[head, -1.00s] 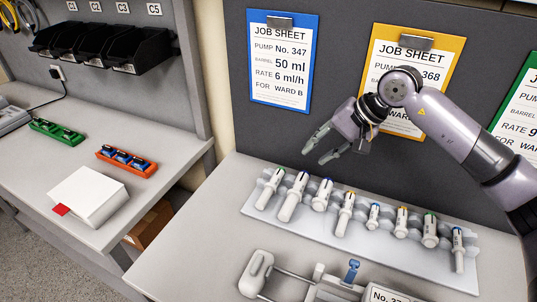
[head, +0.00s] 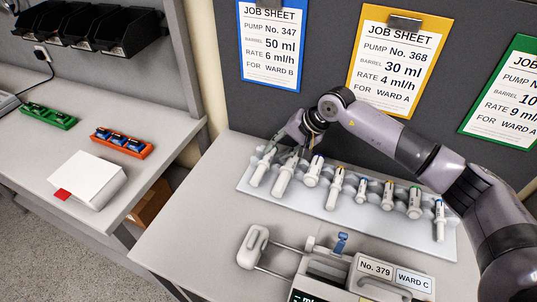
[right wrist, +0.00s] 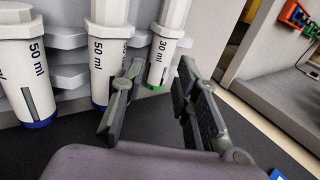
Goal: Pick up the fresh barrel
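White syringe barrels lie in a row on a pale rack (head: 345,217) on the bench. The leftmost barrel (head: 261,172) shows in the right wrist view as a 30 ml barrel (right wrist: 160,60) with a green end. Beside it is a 50 ml barrel (head: 284,179) with a blue end, which also shows in the right wrist view (right wrist: 103,70). My right gripper (head: 281,153) is open and empty, low at the left end of the row. In the right wrist view its fingers (right wrist: 160,75) stand either side of the 30 ml barrel's end. I cannot tell whether they touch it. My left gripper is out of view.
A pump labelled No. 379, Ward C (head: 375,268) stands in front of the rack. Job sheets (head: 399,62) hang on the grey panel behind. A side bench at left holds a white box (head: 88,180), an orange tray (head: 122,146) and a green tray (head: 47,117).

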